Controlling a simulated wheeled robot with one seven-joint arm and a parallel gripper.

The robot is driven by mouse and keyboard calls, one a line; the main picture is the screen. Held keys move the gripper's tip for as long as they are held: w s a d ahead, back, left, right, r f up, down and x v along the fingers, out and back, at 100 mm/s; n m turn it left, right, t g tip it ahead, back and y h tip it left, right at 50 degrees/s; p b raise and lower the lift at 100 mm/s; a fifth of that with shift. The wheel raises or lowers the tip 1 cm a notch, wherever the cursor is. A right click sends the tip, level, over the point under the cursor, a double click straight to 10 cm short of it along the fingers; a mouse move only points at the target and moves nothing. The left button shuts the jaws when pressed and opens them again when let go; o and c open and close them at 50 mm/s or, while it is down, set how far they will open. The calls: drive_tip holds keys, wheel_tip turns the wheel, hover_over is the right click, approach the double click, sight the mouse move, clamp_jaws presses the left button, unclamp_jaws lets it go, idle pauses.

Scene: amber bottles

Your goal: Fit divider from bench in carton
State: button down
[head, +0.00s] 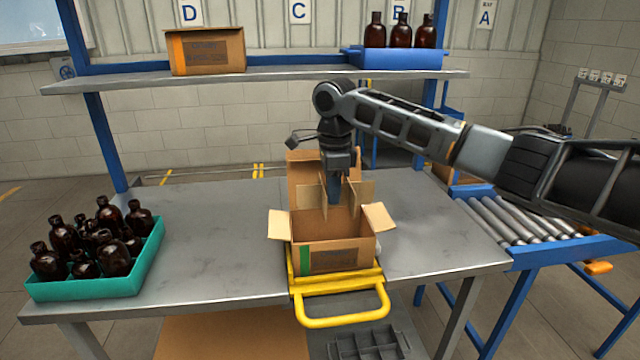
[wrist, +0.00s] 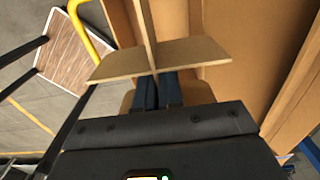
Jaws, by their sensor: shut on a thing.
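The open carton (head: 335,255) stands on the bench at the front edge, flaps spread, in a yellow frame with a handle. The cardboard divider (head: 362,192) is made of crossed panels. My gripper (head: 334,195) points down above the carton and is shut on the divider. In the wrist view the divider (wrist: 160,60) shows as a cross of panels, with the dark fingers of my gripper (wrist: 157,92) closed on one panel. The carton's wall (wrist: 290,85) shows to the right there. The divider's lower edge is hidden, so I cannot tell how deep it sits.
A teal tray (head: 150,262) of amber bottles stands at the bench's left. The yellow handle (head: 345,318) juts from the front. A shelf (head: 280,74) above holds a closed carton and a blue tray of bottles. A roller conveyor (head: 510,222) is at the right.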

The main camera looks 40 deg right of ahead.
sight(332, 206)
drive_tip(key=shift+f+b, duration=2.15)
drive_tip(key=shift+b, duration=0.6)
drive_tip(key=shift+p, duration=0.5)
drive_tip(key=shift+f, duration=1.4)
drive_tip(key=c, duration=1.2)
unclamp_jaws()
drive_tip(key=shift+r, duration=0.1)
drive_tip(key=shift+r, duration=3.85)
